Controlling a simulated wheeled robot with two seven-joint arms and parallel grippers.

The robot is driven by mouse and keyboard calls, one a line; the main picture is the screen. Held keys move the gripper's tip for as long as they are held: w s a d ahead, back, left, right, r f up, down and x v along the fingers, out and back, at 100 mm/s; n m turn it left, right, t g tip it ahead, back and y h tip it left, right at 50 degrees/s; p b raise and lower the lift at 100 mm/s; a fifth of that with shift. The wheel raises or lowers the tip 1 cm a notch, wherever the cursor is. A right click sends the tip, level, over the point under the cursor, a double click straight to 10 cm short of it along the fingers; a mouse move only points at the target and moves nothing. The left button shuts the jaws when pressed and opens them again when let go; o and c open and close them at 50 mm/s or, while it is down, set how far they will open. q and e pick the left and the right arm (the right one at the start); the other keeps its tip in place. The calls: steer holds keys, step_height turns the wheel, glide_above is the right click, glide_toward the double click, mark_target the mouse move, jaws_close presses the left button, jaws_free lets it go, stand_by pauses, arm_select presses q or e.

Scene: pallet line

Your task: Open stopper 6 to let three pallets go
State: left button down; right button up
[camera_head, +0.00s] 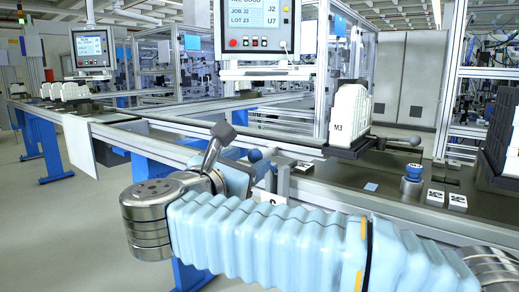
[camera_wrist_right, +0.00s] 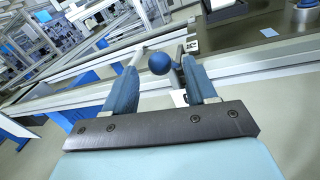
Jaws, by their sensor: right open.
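A lever with a blue ball knob (camera_head: 255,156) stands at the near edge of the conveyor; the ball also shows in the right wrist view (camera_wrist_right: 160,63). My right gripper (camera_head: 252,172) is open beside it. In the right wrist view its two blue fingers (camera_wrist_right: 164,88) stand apart, with the ball just beyond and between their tips; I cannot tell whether they touch the lever. A white block marked M3 (camera_head: 349,112) sits on a dark pallet (camera_head: 352,148) on the conveyor. No stopper number is readable. My left gripper is out of view.
A blue-topped round knob (camera_head: 412,172) and small white labels (camera_head: 435,197) are on the line to the right. A screen panel (camera_head: 265,17) hangs above. More white blocks (camera_head: 75,91) ride the line at far left.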

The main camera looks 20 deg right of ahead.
mark_target(260, 154)
steer(key=p+x, duration=0.1)
steer(key=x, duration=0.5)
steer(key=shift+d, duration=0.1)
steer(key=shift+w, duration=0.1)
jaws_close()
